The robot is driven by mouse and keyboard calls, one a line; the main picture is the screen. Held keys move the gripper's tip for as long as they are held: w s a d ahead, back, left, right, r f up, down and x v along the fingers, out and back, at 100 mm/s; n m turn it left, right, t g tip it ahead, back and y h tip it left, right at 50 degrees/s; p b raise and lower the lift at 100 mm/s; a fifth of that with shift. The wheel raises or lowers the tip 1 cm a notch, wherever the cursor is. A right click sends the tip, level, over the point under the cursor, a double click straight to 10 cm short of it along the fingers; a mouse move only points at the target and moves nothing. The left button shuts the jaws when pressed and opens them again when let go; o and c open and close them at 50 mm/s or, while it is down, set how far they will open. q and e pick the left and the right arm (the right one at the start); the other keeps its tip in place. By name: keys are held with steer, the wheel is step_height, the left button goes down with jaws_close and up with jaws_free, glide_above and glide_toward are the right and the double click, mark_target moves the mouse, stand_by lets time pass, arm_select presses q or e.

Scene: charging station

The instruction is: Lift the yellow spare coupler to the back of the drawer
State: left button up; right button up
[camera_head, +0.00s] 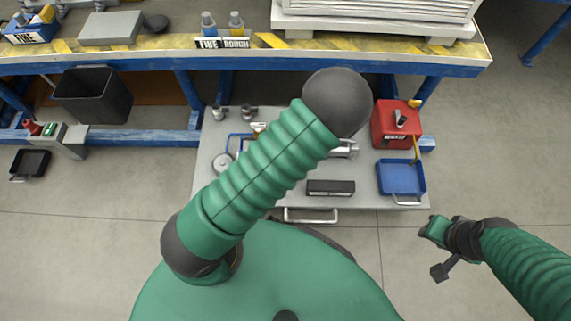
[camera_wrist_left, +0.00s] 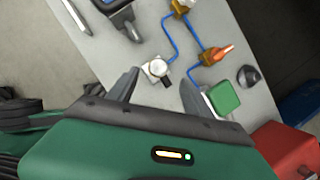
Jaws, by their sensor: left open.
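I cannot clearly pick out the yellow spare coupler in either view. In the left wrist view, a brass-yellow fitting with an orange lever (camera_wrist_left: 216,54) sits on a blue line. A closed drawer front with a pale handle (camera_head: 310,215) shows at the front of the grey cart (camera_head: 208,165); its inside is hidden. In the left wrist view my left gripper (camera_wrist_left: 157,92) is open above the cart, with a round white-faced gauge (camera_wrist_left: 158,68) just beyond its fingertips. My left arm hides this gripper in the head view. My right gripper (camera_head: 437,250) is off the cart's right side; its jaws are unclear.
A red box (camera_head: 388,125) and a blue tray (camera_head: 402,178) are on the cart's right side. A black block (camera_head: 331,187) lies near its front edge. A blue-framed workbench (camera_head: 350,66) stands behind. The floor to the right is clear.

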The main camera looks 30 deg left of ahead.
arm_select(q)
steer(key=b+x, duration=0.1)
steer(key=x, duration=0.3)
steer(key=shift+d, duration=0.1)
steer(key=b+x, duration=0.4)
steer(key=x, duration=0.1)
steer(key=shift+s+d+b, duration=0.15)
steer(key=shift+s+b, duration=0.05)
steer(key=shift+b, duration=0.15)
steer(key=shift+r, duration=0.15)
arm_select(e)
steer(key=s+x, duration=0.1)
steer(key=x, duration=0.5)
steer(key=shift+s+f, duration=0.15)
steer(key=shift+f, duration=0.15)
arm_select(q)
steer(key=shift+c, duration=0.7)
jaws_close()
